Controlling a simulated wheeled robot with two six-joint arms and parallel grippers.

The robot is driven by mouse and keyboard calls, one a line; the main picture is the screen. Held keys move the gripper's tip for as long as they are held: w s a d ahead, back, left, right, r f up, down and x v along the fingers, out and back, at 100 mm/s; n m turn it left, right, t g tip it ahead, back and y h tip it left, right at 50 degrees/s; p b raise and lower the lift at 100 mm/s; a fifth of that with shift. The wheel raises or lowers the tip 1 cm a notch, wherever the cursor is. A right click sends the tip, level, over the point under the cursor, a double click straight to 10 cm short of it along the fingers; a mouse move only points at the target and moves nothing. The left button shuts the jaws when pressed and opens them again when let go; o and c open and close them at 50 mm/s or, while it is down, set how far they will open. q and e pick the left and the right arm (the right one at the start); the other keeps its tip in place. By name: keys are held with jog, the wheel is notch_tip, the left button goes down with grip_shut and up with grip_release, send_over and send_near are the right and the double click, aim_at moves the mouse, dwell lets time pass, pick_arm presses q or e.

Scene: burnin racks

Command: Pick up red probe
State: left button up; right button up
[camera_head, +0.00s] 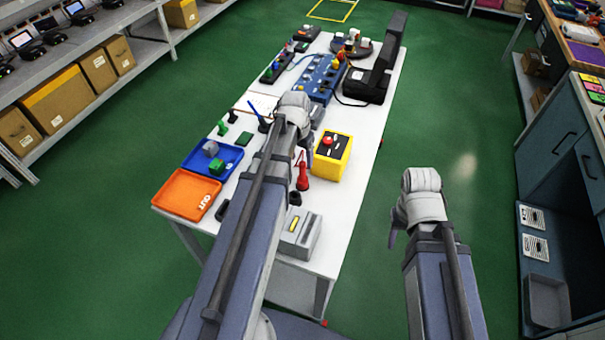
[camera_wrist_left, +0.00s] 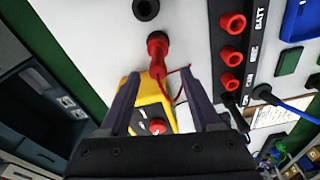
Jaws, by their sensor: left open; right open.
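The red probe (camera_head: 302,176) is on the white table beside the yellow box. In the left wrist view the red probe (camera_wrist_left: 157,54) has a thin red cord running from it. My left gripper (camera_wrist_left: 162,78) is open, with the probe's lower part in line with the gap between its fingertips. I cannot tell how far above the probe the fingers are. In the head view my left arm hides much of that gripper. My right gripper (camera_head: 394,228) hangs over the floor right of the table, apart from everything; its fingers show only partly.
A yellow box (camera_head: 331,158) with a red button stands close to the probe. A black panel (camera_wrist_left: 231,80) with red sockets lies alongside in the wrist view. Orange (camera_head: 186,196) and blue (camera_head: 193,160) trays are at left. A grey device (camera_head: 297,232) sits at the near edge.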

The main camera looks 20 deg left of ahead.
aim_at(302, 163)
pick_arm(q)
jog(key=f+b, duration=0.1)
jog(key=f, duration=0.1)
jog(key=f+b, duration=0.2)
jog(key=shift+w+d+f, duration=0.15)
jog(key=shift+w+f, duration=0.05)
jog(key=shift+r, duration=0.1)
grip_shut()
dwell(0.3)
